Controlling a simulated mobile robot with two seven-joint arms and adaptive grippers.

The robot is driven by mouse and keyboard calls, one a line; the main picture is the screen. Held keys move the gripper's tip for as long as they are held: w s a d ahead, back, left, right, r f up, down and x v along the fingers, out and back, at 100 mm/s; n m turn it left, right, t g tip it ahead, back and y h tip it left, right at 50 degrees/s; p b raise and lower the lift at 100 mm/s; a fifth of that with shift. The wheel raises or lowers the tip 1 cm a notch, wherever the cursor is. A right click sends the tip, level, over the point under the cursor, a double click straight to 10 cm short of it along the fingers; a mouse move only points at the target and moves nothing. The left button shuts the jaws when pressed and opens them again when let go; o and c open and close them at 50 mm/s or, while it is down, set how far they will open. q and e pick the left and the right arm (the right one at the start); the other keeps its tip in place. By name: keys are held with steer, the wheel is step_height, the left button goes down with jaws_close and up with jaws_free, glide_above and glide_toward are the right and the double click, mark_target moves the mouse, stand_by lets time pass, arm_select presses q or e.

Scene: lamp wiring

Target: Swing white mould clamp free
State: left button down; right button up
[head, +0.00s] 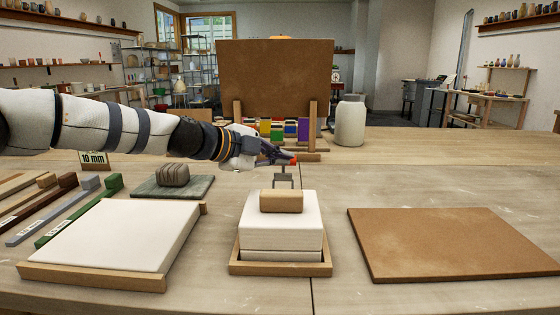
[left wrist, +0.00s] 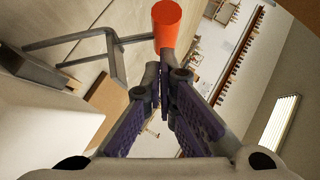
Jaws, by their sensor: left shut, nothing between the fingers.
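The white mould (head: 281,225) sits in a wooden tray (head: 280,268) at the middle front, with a tan block (head: 281,201) on top. A grey metal clamp bracket (head: 283,182) stands behind it; its bars (left wrist: 75,42) show at the upper left of the left wrist view. The clamp's red-orange handle tip (head: 294,158) shows large in the left wrist view (left wrist: 167,25). My left gripper (head: 285,155) is shut and empty, its fingertips (left wrist: 165,75) close to the red tip; I cannot tell whether they touch. Part of the clamp is hidden behind the mould and gripper. My right gripper is not in view.
A white slab on a board (head: 115,235) lies left, a brown board (head: 450,243) right. A propped brown panel (head: 275,80) and a white jar (head: 350,124) stand behind.

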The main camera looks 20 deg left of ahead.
arm_select(q)
steer(key=shift+w, duration=0.1)
steer(key=shift+w+a+f+b, duration=0.15)
steer(key=shift+w+f+b, duration=0.4)
steer(key=shift+f, duration=0.05)
steer(key=shift+w+a+r+g, duration=0.1)
steer(key=shift+w+r+g, duration=0.1)
steer(key=shift+w+g, duration=0.1)
steer(key=shift+s, duration=0.1)
